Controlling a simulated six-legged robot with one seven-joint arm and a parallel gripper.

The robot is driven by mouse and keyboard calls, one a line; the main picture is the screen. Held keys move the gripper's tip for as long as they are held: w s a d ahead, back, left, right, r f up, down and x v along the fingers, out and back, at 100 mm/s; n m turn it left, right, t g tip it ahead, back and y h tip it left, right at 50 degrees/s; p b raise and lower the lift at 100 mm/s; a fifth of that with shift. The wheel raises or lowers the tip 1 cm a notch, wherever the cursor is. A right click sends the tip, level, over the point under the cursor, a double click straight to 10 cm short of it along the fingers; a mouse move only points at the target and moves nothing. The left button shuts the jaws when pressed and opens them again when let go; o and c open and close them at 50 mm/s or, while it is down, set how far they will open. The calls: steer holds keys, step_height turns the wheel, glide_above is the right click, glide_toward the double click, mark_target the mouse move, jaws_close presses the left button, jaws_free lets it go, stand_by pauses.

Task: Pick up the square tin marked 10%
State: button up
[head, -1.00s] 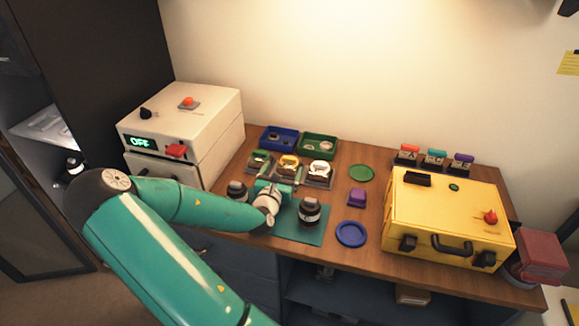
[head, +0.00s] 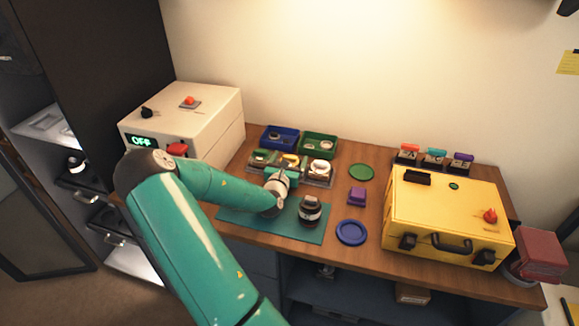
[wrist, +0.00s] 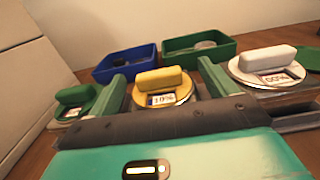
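The tin marked 10% (wrist: 170,98) has a yellow block-shaped grip on top and a pale rim that looks rounded. It sits in the middle of a row of three, and in the head view its yellow top (head: 291,160) shows just beyond my gripper. My gripper (wrist: 162,72) is open, with one green finger on each side of the yellow grip and a gap on both sides. In the head view my gripper (head: 286,174) is low at the front of the row, and its fingertips are hard to make out.
A green-topped tin (wrist: 76,97) stands left and a white-topped tin (wrist: 268,65) close on the right. Blue (wrist: 128,66) and green (wrist: 197,49) trays lie behind. A dark jar (head: 310,211) stands on the green mat (head: 300,234). A yellow case (head: 448,215) fills the right side.

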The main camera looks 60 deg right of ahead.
steer(key=c, duration=0.8)
steer(key=shift+r, duration=0.1)
steer(key=shift+c, duration=0.2)
